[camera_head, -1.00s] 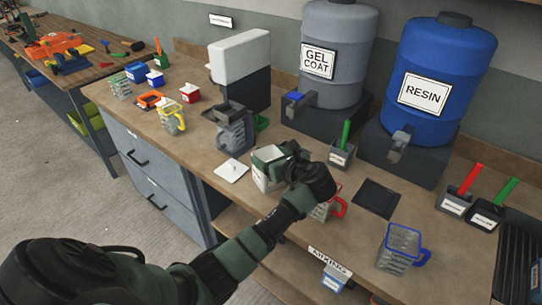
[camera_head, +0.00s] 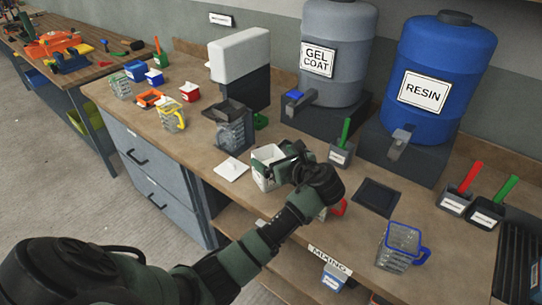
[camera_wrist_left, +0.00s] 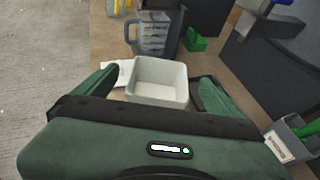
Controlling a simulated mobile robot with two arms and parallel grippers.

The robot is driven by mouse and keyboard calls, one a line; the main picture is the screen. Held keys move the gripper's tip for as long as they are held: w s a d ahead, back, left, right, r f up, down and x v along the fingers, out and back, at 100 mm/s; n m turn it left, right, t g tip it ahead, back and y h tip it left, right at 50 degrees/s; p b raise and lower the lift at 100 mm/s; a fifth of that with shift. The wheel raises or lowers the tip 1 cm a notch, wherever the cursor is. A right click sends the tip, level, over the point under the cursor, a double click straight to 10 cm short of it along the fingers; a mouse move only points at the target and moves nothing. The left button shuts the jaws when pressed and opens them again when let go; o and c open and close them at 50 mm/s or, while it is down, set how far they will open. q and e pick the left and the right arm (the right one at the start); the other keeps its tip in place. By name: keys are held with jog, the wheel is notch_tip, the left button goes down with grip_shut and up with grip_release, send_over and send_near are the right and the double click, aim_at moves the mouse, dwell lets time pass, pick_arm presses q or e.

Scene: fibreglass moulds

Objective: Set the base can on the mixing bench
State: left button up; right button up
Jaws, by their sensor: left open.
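A white square can (camera_head: 264,182) with a printed label, seemingly the base can, stands upright on the mixing bench (camera_head: 215,187), between the grey measuring-cup stand and the red-handled jug. In the left wrist view the can (camera_wrist_left: 158,80) is open-topped and pale grey, between my fingers. My left gripper (camera_head: 284,163) is open at the can's right side, with gaps showing between fingers and can in the left wrist view (camera_wrist_left: 153,90). Part of the can is hidden behind the gripper in the head view. My right gripper is not in view.
A white square lid or card (camera_head: 232,168) lies left of the can. The red-handled jug (camera_head: 338,208) is partly behind my wrist. A blue-rimmed jug (camera_head: 400,248) stands at right. The gel coat drum (camera_head: 338,50) and resin drum (camera_head: 437,80) stand behind.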

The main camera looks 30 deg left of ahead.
pick_arm(q)
jog(key=v, duration=0.9)
jog(key=shift+s+d+b, duration=0.2)
jog(key=shift+b, duration=0.2)
dwell(0.6)
